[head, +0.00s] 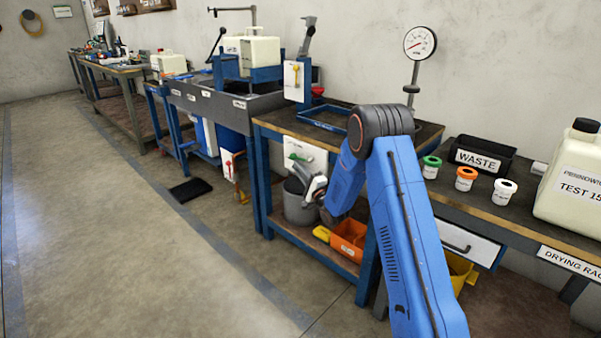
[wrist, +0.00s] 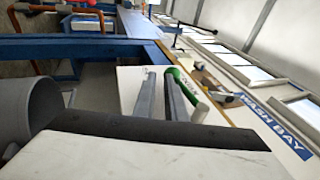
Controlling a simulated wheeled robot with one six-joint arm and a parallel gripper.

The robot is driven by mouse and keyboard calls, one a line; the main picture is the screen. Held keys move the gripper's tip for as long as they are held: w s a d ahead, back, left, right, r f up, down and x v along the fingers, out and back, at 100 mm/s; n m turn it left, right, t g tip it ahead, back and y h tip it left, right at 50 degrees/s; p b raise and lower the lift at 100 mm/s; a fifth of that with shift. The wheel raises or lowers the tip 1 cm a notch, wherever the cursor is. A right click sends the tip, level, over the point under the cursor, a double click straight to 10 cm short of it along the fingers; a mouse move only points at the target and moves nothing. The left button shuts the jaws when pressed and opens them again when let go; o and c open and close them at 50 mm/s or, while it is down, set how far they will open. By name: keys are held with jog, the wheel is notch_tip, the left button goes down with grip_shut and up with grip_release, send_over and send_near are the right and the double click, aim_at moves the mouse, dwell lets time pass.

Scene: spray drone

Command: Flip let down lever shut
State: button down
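A lever with a green handle (head: 298,157) is mounted on a white panel (head: 311,152) on the blue bench frame. In the wrist view the green lever (wrist: 187,86) slants across the white panel (wrist: 130,78), just right of my fingers; its label is too blurred to read. My gripper (head: 304,176) is low in front of this panel. In the wrist view my gripper (wrist: 160,76) shows two grey fingers with a narrow gap and nothing held between them. Whether a finger touches the lever cannot be told. Other levers are yellow (head: 296,74) and red (head: 229,165).
A grey bucket (head: 299,208) stands on the lower shelf beneath my gripper, beside an orange bin (head: 349,238). Blue bench legs (head: 262,180) stand close by. A pressure gauge (head: 420,43) rises behind my arm.

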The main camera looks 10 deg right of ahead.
jog(key=shift+w+a+r+t, duration=0.4)
jog(key=shift+w+t, duration=0.1)
jog(key=shift+r, duration=0.1)
jog(key=shift+a, duration=0.15)
notch_tip(320, 180, down, 14)
jog(key=s+a, duration=0.1)
jog(key=a, duration=0.1)
jog(key=shift+a, duration=0.25)
dwell(0.5)
jog(key=shift+s, duration=0.15)
